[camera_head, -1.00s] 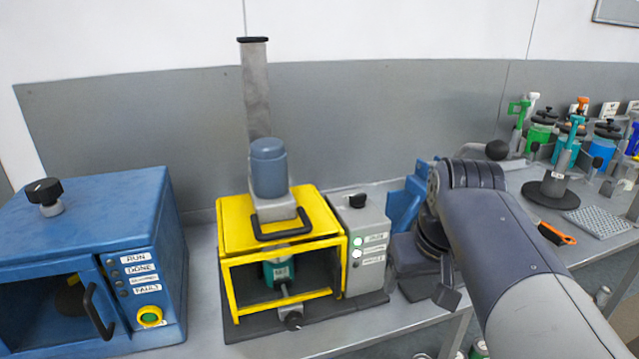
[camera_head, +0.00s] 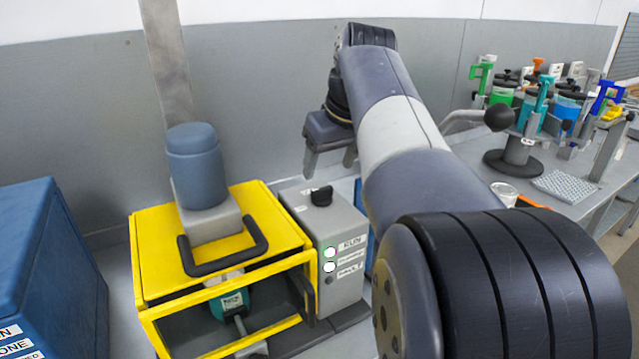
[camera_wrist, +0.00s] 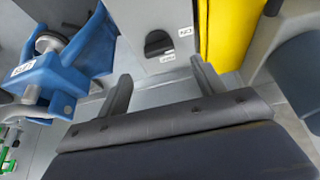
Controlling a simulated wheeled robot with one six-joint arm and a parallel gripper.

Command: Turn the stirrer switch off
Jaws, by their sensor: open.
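The stirrer switch is a black knob (camera_head: 321,196) on top of the grey control box (camera_head: 340,232) beside the yellow stirrer frame (camera_head: 165,245). In the wrist view the knob (camera_wrist: 158,42) sits in a dark round patch, with small labels near it; one seems to read ON. Two lamps glow white on the box front, by RUN and the label below it. My gripper (camera_head: 331,162) is open and empty, above the box, apart from the knob. In the wrist view its fingertips (camera_wrist: 160,76) point toward the box top, with the knob ahead of the gap.
The blue-grey motor (camera_head: 195,165) and a tall grey column rise over the yellow frame. A blue cabinet (camera_head: 45,270) stands at left. A blue device (camera_wrist: 75,65) is close to my gripper in the wrist view. Stands and coloured jars (camera_head: 500,92) crowd the bench at right.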

